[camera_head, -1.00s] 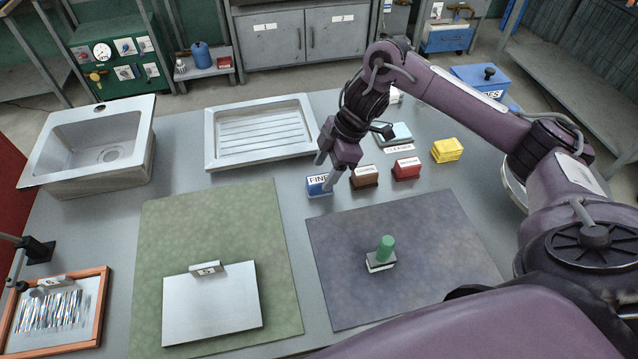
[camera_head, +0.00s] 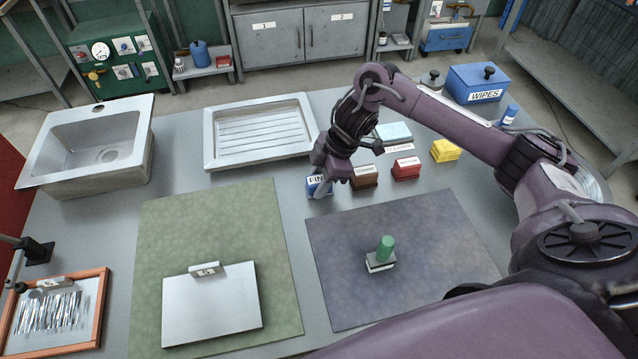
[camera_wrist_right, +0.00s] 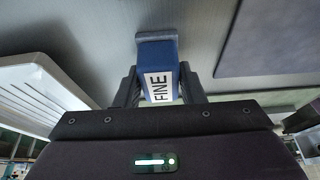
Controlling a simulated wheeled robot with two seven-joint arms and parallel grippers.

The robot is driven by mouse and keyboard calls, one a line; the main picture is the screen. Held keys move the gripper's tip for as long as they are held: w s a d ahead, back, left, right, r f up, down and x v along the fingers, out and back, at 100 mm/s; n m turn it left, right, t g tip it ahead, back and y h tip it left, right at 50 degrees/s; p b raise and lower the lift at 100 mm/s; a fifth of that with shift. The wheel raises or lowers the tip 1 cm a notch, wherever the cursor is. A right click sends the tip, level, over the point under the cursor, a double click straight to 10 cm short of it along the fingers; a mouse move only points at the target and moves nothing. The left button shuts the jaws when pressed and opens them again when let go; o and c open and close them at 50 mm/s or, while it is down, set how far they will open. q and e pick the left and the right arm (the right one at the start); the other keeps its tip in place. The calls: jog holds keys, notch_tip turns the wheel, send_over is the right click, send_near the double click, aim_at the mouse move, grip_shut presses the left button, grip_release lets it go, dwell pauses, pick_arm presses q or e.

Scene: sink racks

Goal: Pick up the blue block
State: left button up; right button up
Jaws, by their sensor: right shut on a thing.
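The blue block (camera_head: 318,187) bears a white label reading FINE and stands on the grey table, just beyond the dark mat. My right gripper (camera_head: 322,184) has come down over it from above and is shut on it. In the right wrist view the blue block (camera_wrist_right: 160,72) sits between the two dark fingers of the right gripper (camera_wrist_right: 163,86), with its label facing the camera. The block appears still at table level; whether it is clear of the table I cannot tell. My left gripper is not in view.
A brown block (camera_head: 364,177) and a red block (camera_head: 406,169) stand close on the right, with a yellow stack (camera_head: 446,150) further along. A white ribbed tray (camera_head: 260,158) lies behind on the left. The dark mat (camera_head: 440,270) holds a green-handled block (camera_head: 384,255).

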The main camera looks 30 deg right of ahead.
aim_at(319, 179)
jog(key=shift+r, duration=0.55)
notch_tip(319, 179, up, 19)
jog(key=p, duration=0.5)
jog(key=shift+p, duration=0.35)
